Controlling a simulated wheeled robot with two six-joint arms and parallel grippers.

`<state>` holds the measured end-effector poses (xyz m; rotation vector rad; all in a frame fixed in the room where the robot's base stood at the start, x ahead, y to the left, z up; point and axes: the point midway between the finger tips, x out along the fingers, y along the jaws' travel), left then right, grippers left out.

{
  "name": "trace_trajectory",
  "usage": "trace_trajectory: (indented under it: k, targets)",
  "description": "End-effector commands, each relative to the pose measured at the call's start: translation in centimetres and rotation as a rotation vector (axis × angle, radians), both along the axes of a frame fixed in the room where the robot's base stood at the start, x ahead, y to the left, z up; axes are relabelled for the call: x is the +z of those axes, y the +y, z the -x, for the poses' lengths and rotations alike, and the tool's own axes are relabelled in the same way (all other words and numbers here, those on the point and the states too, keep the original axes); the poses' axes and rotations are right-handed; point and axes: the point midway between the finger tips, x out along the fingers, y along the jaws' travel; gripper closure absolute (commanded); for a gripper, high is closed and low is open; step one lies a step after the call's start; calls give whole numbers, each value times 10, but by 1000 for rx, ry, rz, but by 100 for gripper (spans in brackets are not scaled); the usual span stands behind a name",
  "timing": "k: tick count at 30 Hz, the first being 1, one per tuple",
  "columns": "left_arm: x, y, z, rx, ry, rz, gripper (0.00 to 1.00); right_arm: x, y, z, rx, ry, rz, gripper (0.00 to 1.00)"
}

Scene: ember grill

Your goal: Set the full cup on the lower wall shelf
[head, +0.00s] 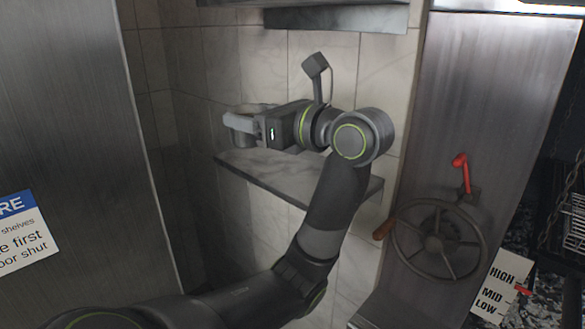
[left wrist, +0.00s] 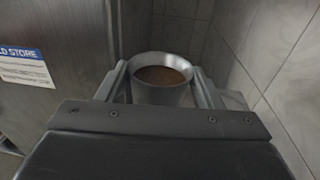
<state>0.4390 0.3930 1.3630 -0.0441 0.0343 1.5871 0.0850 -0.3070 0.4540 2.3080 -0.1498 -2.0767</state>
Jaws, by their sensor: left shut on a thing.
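The full cup (left wrist: 160,95) is a grey metal cup with brown contents up near its rim. It stands upright between the fingers of my left gripper (left wrist: 160,88), which is shut on it. In the head view the cup (head: 243,139) is partly hidden by my left gripper (head: 245,124). It is over the left end of the lower wall shelf (head: 330,190), a grey slab on the tiled wall. I cannot tell whether the cup's base touches the shelf. My right gripper is in neither view.
An upper shelf (head: 335,17) juts from the wall above my arm. A steel cold store door (head: 75,110) stands at the left. A steel panel with a handwheel (head: 437,240) and red lever (head: 461,165) stands at the right. The lower shelf looks otherwise bare.

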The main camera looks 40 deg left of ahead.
Motion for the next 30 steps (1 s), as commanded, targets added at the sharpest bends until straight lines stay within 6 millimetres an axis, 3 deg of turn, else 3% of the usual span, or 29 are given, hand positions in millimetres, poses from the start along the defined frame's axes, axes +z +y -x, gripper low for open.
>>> trace_trajectory:
  k: [6, 13, 20, 30]
  targets:
    - [-6, -23, -49, -314, -2, 0, 67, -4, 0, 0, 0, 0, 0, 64]
    - [-7, -56, -87, -590, -3, -1, 67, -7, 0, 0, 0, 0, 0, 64]
    - [-14, -71, -100, -692, 2, -1, 67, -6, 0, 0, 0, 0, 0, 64]
    - [-61, -71, -100, -695, 1, 1, 67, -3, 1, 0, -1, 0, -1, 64]
